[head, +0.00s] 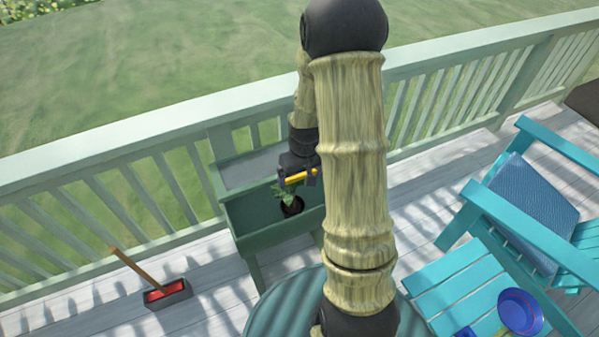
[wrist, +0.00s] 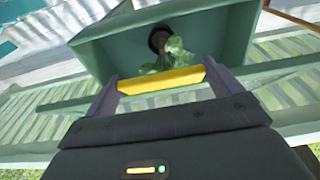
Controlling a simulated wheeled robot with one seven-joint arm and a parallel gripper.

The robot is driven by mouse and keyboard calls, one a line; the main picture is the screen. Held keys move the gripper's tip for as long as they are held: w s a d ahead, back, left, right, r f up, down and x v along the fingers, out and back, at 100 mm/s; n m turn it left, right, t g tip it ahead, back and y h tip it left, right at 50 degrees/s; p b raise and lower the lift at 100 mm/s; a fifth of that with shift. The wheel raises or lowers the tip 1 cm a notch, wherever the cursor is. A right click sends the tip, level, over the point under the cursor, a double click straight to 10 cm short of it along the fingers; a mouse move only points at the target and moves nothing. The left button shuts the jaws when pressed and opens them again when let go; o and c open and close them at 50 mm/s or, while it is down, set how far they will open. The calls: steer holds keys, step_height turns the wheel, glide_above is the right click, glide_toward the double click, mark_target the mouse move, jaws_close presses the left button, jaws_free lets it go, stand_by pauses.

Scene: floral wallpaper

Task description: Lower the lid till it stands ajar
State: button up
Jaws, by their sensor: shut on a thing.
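The green box (head: 262,238) stands on legs by the railing in the head view. Its front part is open, and a dark pot with a leafy plant (head: 289,203) stands inside. A grey, green-framed panel (head: 245,170), which looks like the lid, is at the box's back; its exact angle is hard to tell. My gripper (head: 298,178) is above the box, shut on a yellow bar (wrist: 162,80). In the wrist view the bar spans between both fingers, with the box's interior (wrist: 115,52) and plant beyond. Whether the bar joins the lid is hidden.
The pale green railing (head: 110,140) runs behind the box. A red-filled tray with a wooden handle (head: 167,293) is on the deck at left. A turquoise chair (head: 450,280) with a blue bowl (head: 520,312) is at right. A ribbed green round surface (head: 275,305) is in front.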

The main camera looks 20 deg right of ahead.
steer(key=shift+s, duration=0.2)
steer(key=o, duration=1.1)
steer(key=shift+r, duration=0.6)
step_height(320, 180, up, 16)
steer(key=s, duration=0.2)
steer(key=shift+s, duration=0.2)
steer(key=shift+w, duration=0.1)
